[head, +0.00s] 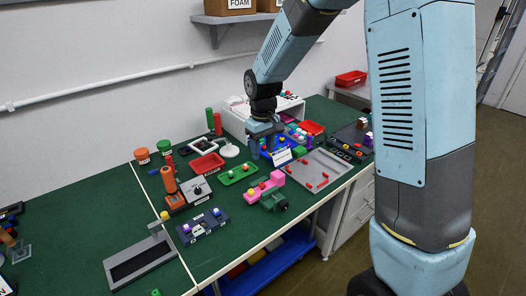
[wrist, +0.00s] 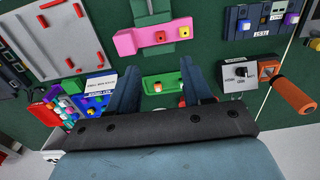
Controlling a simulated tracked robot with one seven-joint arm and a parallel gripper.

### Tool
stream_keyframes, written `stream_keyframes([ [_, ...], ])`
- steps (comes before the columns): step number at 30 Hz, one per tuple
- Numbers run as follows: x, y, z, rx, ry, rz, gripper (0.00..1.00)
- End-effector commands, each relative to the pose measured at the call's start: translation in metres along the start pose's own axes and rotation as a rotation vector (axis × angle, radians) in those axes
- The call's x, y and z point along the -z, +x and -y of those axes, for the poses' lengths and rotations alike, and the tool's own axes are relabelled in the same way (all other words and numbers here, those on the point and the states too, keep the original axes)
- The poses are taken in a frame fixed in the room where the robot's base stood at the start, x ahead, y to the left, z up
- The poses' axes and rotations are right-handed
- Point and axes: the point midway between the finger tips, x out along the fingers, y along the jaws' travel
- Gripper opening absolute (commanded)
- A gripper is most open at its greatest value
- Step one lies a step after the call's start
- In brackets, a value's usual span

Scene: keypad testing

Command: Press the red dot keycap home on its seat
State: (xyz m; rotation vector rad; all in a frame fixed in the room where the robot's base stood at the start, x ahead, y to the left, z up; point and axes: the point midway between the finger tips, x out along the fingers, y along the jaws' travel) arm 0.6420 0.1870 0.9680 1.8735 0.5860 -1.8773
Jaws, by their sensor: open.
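My gripper (head: 266,146) hangs above the bench with its fingers spread. In the wrist view its two blue fingers (wrist: 160,85) stand apart with nothing held. Below and between them lies a green tray (wrist: 172,80) with a red-orange keycap (wrist: 157,87). In the head view the green tray (head: 236,178) is left of my gripper. A pink block (wrist: 127,42) carries a yellow cap (wrist: 159,36) and a red cap (wrist: 183,32); it also shows in the head view (head: 259,193). I cannot make out a dot on any cap or tell which cap is the red dot one.
A grey plate with red pieces (head: 318,170), a red tray (head: 207,163) and an orange-handled unit (head: 170,185) stand around. Green mat (head: 215,250) is bare towards the front.

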Motion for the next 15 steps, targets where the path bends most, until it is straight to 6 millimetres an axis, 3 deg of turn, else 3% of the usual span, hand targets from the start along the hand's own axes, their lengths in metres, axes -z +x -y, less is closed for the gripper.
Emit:
stream_keyframes([
  [3,0.0,0.0,0.0,0.0,0.0,0.0,0.49],
  [8,0.0,0.005,-0.002,-0.002,-0.009,0.002,0.34],
  [15,0.002,0.035,-0.004,-0.006,-0.071,0.009,0.11],
])
